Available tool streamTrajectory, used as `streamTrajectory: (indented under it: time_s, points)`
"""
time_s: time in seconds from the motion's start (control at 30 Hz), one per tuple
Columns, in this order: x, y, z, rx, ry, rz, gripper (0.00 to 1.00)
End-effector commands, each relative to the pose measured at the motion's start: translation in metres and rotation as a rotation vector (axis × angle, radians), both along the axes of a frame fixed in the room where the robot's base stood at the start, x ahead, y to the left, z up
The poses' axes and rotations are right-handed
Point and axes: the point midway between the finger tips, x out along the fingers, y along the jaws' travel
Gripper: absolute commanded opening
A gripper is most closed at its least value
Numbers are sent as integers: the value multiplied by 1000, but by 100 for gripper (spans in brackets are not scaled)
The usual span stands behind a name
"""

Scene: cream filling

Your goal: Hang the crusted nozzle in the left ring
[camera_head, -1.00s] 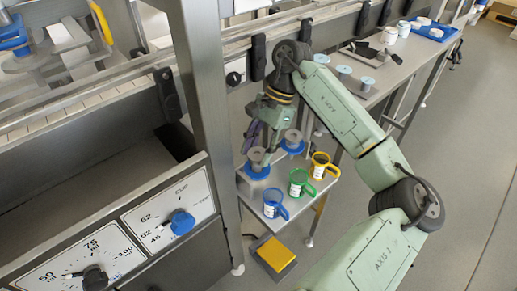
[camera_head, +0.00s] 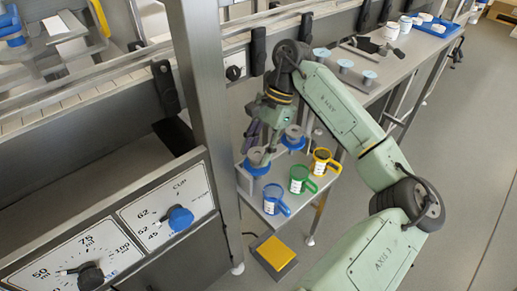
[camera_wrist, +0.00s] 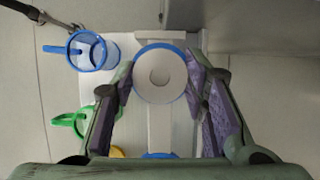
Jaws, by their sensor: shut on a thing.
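A grey nozzle (camera_wrist: 178,85) with a round hole in its top sits within a blue ring (camera_wrist: 137,60) in the wrist view. My gripper (camera_wrist: 162,83) is shut on this nozzle, one purple-padded finger on each side. In the head view the nozzle (camera_head: 257,156) is at the left blue ring (camera_head: 256,169), and my gripper (camera_head: 266,143) reaches down to it. Whether it hangs fully on the ring is unclear. A second grey nozzle (camera_head: 294,132) stands in the other blue ring (camera_head: 293,144). Crust is too small to make out.
Blue (camera_head: 275,201), green (camera_head: 300,180) and yellow (camera_head: 322,163) handled cups stand in front of the rings on the small table. A steel post (camera_head: 205,120) rises close on the left. A yellow pedal (camera_head: 275,252) lies on the floor.

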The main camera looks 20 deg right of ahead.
Motion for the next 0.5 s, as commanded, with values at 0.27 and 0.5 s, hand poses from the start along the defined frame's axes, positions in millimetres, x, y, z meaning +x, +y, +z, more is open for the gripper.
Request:
streamTrajectory:
  time_s: [0.27, 0.5]
  points:
    - [0, 0, 0, 0, 0, 0, 53]
    - [0, 0, 0, 0, 0, 0, 63]
